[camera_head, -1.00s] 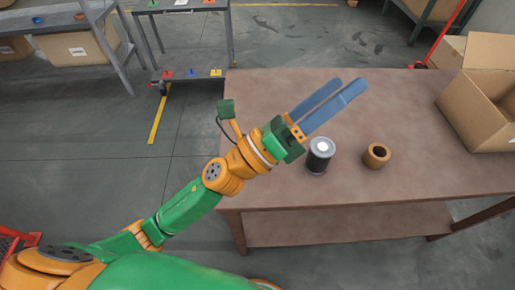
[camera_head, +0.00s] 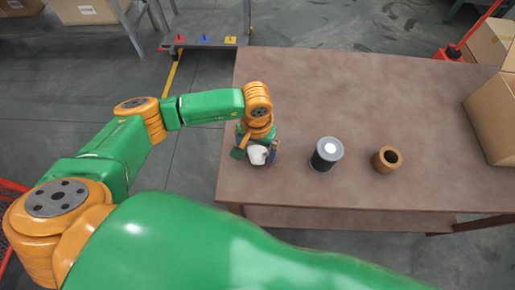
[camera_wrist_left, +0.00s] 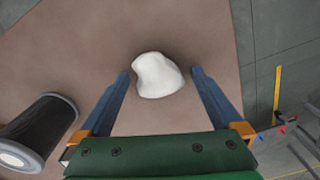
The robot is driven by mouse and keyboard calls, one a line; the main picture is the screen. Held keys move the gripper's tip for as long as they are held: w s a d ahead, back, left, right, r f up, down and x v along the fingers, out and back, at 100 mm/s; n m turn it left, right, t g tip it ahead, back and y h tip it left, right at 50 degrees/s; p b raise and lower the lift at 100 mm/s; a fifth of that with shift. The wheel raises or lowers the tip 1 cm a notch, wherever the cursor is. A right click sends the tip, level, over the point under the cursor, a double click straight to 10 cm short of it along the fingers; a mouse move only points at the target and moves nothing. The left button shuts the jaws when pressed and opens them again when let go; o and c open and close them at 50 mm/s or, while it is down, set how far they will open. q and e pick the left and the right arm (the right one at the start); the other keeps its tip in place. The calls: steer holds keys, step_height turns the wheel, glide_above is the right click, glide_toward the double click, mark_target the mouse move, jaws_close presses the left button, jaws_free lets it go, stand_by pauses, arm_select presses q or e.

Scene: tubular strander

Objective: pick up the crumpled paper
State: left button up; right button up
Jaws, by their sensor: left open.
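The crumpled paper (camera_head: 258,154) is a small white lump on the brown table (camera_head: 350,100), near its left front corner. My left gripper (camera_head: 257,160) points down over it. In the left wrist view the paper (camera_wrist_left: 157,75) lies between and slightly beyond the blue fingertips of the left gripper (camera_wrist_left: 160,74). The fingers are spread with a gap on either side of the paper. In the head view the gripper and wrist partly hide the paper. My right gripper is not in view.
A dark spool with a pale top (camera_head: 326,154) stands to the right of the gripper. A brown ring-shaped piece (camera_head: 387,159) stands farther right. A cardboard box (camera_head: 492,115) is at the table's right end. The table's back middle is clear.

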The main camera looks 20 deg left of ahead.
arm_select(q)
steer(key=c, duration=1.1)
steer(key=shift+r, duration=0.1)
